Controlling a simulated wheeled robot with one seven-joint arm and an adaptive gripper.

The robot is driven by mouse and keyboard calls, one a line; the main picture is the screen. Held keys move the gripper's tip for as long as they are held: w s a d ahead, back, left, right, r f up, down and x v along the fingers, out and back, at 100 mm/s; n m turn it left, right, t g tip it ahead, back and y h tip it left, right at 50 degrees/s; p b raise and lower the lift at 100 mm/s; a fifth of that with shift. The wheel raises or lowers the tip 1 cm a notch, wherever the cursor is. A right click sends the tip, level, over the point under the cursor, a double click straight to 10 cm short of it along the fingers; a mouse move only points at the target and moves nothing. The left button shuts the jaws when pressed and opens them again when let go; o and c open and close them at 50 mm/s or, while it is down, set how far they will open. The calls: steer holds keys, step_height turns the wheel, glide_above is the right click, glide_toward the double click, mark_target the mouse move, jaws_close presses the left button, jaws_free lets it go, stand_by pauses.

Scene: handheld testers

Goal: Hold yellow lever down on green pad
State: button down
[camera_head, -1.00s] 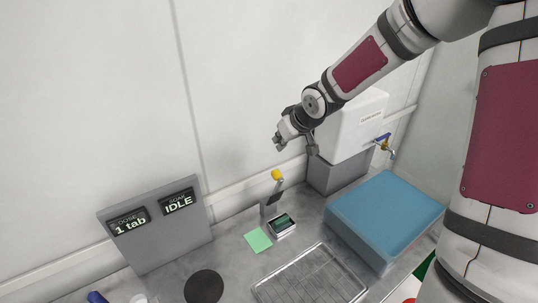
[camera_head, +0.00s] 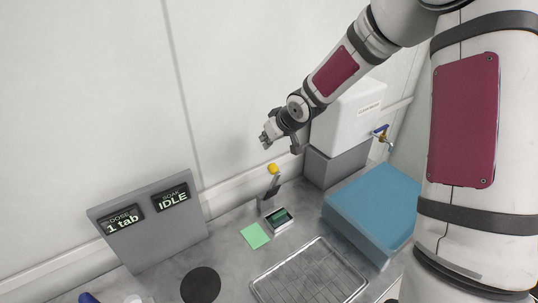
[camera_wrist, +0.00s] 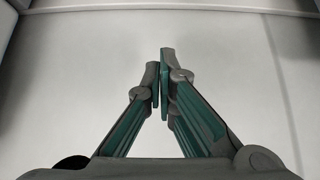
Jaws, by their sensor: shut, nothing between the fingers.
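The yellow lever (camera_head: 273,169) has a round yellow knob on a dark arm and stands raised at the back of the counter, on a small device with a dark green screen (camera_head: 279,217). The green pad (camera_head: 255,235) lies flat on the counter to the left of that device. My gripper (camera_head: 266,141) hangs in the air above the knob in the head view, apart from it. In the wrist view my gripper (camera_wrist: 163,80) has its fingertips together with nothing between them. Neither the lever nor the pad shows in the wrist view.
A grey display panel (camera_head: 150,222) reading "1 tab" and "IDLE" stands at the left. A black disc (camera_head: 201,285) and a wire tray (camera_head: 310,277) lie in front. A blue box (camera_head: 372,212) and a white tank with a tap (camera_head: 348,113) stand at the right.

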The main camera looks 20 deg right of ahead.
steer(key=f, duration=0.2)
steer(key=s+f, duration=0.1)
steer(key=f, duration=0.1)
steer(key=shift+s+d+f, duration=0.2)
stand_by(0.5)
